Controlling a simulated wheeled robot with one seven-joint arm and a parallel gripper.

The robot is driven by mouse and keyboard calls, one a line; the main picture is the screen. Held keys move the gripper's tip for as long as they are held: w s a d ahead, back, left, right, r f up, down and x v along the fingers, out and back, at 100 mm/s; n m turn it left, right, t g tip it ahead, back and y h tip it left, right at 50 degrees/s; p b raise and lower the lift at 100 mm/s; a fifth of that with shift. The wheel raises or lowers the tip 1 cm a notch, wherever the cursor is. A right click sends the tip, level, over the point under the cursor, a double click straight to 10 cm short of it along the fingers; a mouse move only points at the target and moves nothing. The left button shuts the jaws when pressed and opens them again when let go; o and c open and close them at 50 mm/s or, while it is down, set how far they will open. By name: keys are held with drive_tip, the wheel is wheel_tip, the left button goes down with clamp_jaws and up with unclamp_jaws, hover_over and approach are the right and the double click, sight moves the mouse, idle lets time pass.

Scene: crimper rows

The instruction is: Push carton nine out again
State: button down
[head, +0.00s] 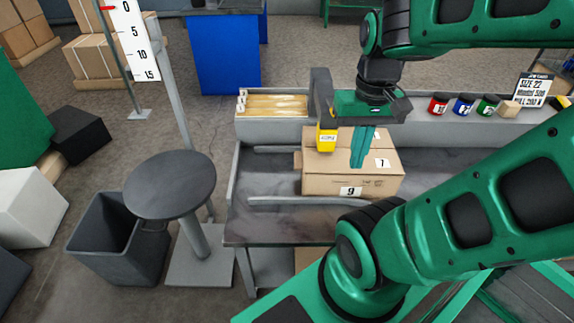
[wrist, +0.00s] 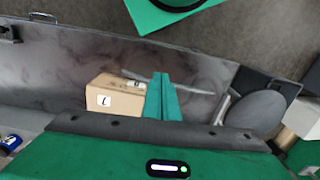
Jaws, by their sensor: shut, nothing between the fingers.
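The carton (head: 318,176) is a tan box on the grey bench, with a 9 label low on its near side and a 7 label further right. My gripper (head: 360,164) has its two green fingers pressed together, pointing down, and in the head view they overlap the carton's upper part. In the wrist view the shut fingers (wrist: 162,78) are beside the carton (wrist: 120,96), which lies to their left. Nothing shows between the fingers. Whether a finger touches the carton cannot be told.
The bench top (head: 270,220) has raised rails (head: 300,202). Several small cans (head: 463,105) line the back ledge at right. A round black stool (head: 170,184) and a grey bin (head: 115,250) stand left of the bench.

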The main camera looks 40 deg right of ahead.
drive_tip(key=w+a+t, duration=0.2)
drive_tip(key=w+a, duration=0.2)
drive_tip(key=w, duration=0.6)
drive_tip(key=w+a+t, duration=0.1)
drive_tip(key=w+a, duration=0.3)
drive_tip(key=w, duration=0.6)
drive_tip(key=w+d+f+m+g, duration=0.1)
drive_tip(key=w+d+f+m, duration=0.3)
drive_tip(key=f+m, duration=0.45)
drive_tip(key=w+d+f+m+g, duration=0.25)
drive_tip(key=w+f+m, duration=0.35)
drive_tip(key=f+m, duration=0.3)
drive_tip(key=shift+m+t, duration=0.35)
drive_tip(key=shift+m, duration=0.2)
drive_tip(key=f, duration=0.8)
drive_tip(key=shift+s+f, duration=0.25)
drive_tip(key=shift+s+d+f, duration=0.1)
drive_tip(key=shift+s+d, duration=0.3)
drive_tip(key=shift+d, duration=0.2)
drive_tip(key=shift+s+d+f, duration=0.1)
drive_tip(key=shift+s+d, duration=0.25)
drive_tip(key=shift+d, duration=0.25)
drive_tip(key=shift+s+d, duration=0.3)
drive_tip(key=shift+d, duration=0.2)
